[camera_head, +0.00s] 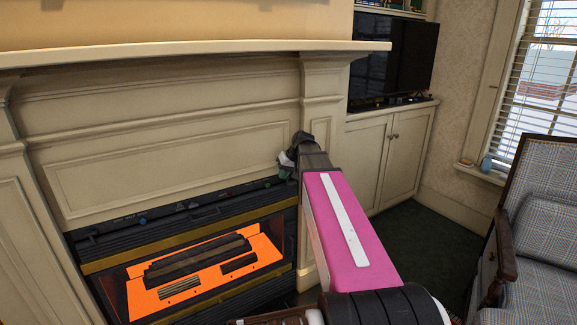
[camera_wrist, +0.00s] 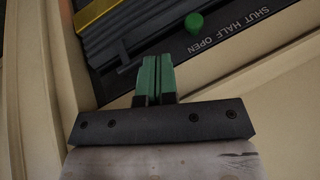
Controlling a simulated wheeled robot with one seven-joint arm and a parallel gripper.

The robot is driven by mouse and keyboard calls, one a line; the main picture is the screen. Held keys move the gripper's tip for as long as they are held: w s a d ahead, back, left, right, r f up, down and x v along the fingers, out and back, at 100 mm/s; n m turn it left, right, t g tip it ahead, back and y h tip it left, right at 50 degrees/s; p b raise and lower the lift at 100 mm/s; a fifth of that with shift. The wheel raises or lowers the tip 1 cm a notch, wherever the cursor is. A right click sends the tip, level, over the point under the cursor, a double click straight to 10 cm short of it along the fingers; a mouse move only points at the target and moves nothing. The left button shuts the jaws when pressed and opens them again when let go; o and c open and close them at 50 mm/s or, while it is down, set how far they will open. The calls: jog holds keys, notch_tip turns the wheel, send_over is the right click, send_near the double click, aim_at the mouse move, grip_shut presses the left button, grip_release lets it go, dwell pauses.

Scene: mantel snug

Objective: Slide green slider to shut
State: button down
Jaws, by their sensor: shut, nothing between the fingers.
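The green slider (camera_wrist: 194,22) shows in the wrist view as a round green knob on a dark panel. It sits nearest the OPEN end of the printed SHUT, HALF, OPEN labels. My gripper (camera_wrist: 153,60) is shut and empty, its green-faced fingers together. In that picture the fingertips are below and left of the knob, apart from it. In the head view my gripper (camera_head: 287,160) is at the right end of the fireplace's top strip.
The black fireplace insert (camera_head: 100,244) with an orange front sits under the cream mantel (camera_head: 190,52). Other small knobs (camera_head: 143,220) lie along its top strip. The cream pilaster (camera_head: 313,110) is close beside my arm. A plaid armchair (camera_head: 545,235) stands at the right.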

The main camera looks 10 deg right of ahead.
aim_at(267, 185)
jog(key=shift+a+f, duration=0.7)
jog(key=shift+a, duration=0.3)
jog(key=shift+a+f, duration=0.65)
jog(key=shift+a, duration=0.35)
jog(key=a, duration=0.2)
jog(key=s+a, duration=0.1)
jog(key=a, duration=0.2)
jog(key=s+a, duration=0.1)
jog(key=a, duration=0.1)
jog(key=shift+s+a, duration=0.2)
